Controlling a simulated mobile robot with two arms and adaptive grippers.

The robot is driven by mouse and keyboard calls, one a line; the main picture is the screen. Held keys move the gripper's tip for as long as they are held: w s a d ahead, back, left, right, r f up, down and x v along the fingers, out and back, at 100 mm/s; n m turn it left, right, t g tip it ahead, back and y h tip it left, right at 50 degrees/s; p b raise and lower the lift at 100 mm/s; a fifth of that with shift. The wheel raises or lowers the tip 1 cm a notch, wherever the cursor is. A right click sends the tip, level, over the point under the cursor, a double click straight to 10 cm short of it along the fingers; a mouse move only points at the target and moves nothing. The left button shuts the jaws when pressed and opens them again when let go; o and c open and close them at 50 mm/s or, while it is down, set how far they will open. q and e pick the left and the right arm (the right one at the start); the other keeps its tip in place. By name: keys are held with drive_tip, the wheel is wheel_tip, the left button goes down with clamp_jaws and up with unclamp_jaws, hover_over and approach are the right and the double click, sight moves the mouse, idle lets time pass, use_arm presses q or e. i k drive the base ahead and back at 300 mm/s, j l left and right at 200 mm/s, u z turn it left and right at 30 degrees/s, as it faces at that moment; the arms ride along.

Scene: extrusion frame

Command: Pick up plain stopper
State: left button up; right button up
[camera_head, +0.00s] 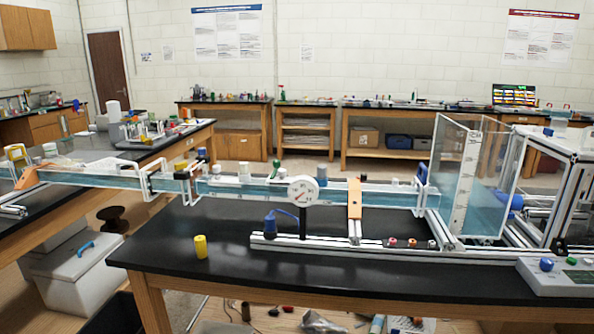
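Several small stoppers sit in a row on the rail at the front of the black-topped bench (330,275). A yellow cylinder (201,247) stands upright alone on the bench top at the left. Neither of my grippers is in view.
A long clear water channel (250,190) runs behind the stoppers, with a round gauge (303,191) and a clear tank (472,180). An orange-faced post (354,205) stands left of the stoppers. A control box (560,275) is at right. The front bench top is mostly clear.

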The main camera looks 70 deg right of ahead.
sight(244, 170)
drive_tip(key=z, duration=1.8)
drive_tip(key=i+l, duration=0.1)
